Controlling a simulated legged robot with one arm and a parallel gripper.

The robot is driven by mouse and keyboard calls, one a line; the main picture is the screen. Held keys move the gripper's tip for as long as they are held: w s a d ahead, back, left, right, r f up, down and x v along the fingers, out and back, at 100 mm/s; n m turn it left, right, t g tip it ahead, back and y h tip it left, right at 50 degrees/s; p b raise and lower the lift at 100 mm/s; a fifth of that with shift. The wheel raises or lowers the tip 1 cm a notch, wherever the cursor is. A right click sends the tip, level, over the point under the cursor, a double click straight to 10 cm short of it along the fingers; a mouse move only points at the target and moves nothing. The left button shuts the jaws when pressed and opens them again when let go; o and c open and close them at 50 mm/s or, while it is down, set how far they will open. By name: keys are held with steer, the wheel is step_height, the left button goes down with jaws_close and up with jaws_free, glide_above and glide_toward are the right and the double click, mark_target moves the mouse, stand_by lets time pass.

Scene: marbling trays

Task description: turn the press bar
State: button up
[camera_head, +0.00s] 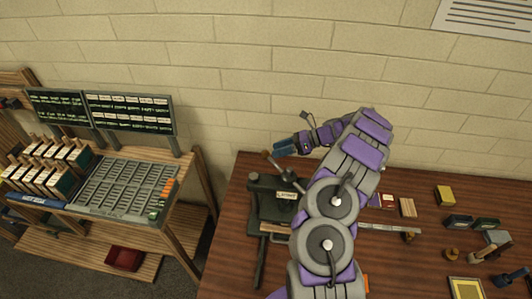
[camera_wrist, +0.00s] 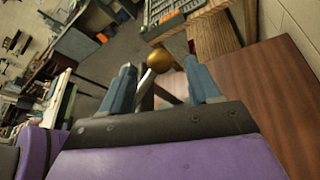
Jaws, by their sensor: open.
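The press (camera_head: 264,200) is a dark green frame with a pale label, on the wooden table left of my arm. Its press bar (camera_head: 275,163) slants up above the frame and ends in a knob. In the wrist view the gold knob (camera_wrist: 160,60) and part of the bar (camera_wrist: 147,88) show between my two blue-grey fingers. My gripper (camera_head: 283,147) is open, just above and right of the knob in the head view. I cannot tell whether the fingers touch the bar. My arm hides the press's right side.
A rack of type-like blocks (camera_head: 48,165) and a slotted tray (camera_head: 120,187) stand on a separate bench at left. Small boxes (camera_head: 458,222), a yellow block (camera_head: 445,195) and a yellow-framed tray (camera_head: 467,288) lie on the table's right. A brick wall (camera_head: 270,75) stands close behind.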

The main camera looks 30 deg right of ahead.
mark_target(266, 153)
steer(key=x, duration=0.5)
steer(key=shift+w+a+f, duration=0.1)
steer(key=shift+a+f, duration=0.05)
steer(key=shift+a, duration=0.1)
steer(key=shift+c, duration=0.2)
jaws_close()
